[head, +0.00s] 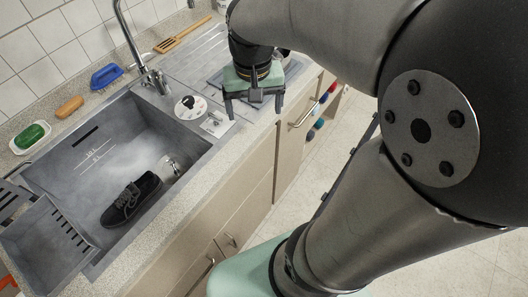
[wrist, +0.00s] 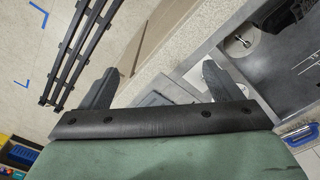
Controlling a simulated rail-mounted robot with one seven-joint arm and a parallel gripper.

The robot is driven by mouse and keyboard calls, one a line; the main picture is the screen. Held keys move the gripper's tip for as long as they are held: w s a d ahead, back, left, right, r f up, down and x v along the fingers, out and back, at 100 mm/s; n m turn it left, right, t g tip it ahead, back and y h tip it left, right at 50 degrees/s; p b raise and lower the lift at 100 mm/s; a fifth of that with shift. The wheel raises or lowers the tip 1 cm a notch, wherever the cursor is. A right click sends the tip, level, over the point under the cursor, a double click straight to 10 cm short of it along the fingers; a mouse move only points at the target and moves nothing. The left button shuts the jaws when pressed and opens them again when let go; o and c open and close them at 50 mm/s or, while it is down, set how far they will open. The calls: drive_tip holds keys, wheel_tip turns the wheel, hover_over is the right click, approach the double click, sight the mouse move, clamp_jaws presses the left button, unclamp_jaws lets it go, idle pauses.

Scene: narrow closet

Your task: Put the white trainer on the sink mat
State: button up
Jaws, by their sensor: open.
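My gripper (head: 254,101) is open above the worktop, right of the sink, with its fingers pointing down. Its two dark fingers also show in the wrist view (wrist: 161,70), with nothing clearly held between them. A blue-grey flat mat-like piece (head: 295,69) lies on the worktop, partly hidden behind my gripper; I cannot tell whether it is the sink mat. I cannot make out a white trainer clearly in either view. The only clear shoe is a black one (head: 131,199) in the sink basin.
The grey sink (head: 50,165) has a tall tap (head: 150,80) behind it. A white round disc (head: 190,107) and a pale card (head: 217,123) lie right of the basin. A blue brush (head: 106,76), a sponge (head: 69,107) and green soap (head: 29,136) line the back.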

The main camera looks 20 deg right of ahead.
drive_tip(key=s+a+f+n, duration=0.2)
drive_tip(key=s+f+n, duration=0.1)
drive_tip(key=s, duration=0.7)
drive_tip(key=shift+s+a+f, duration=0.15)
drive_tip(key=shift+f, duration=0.55)
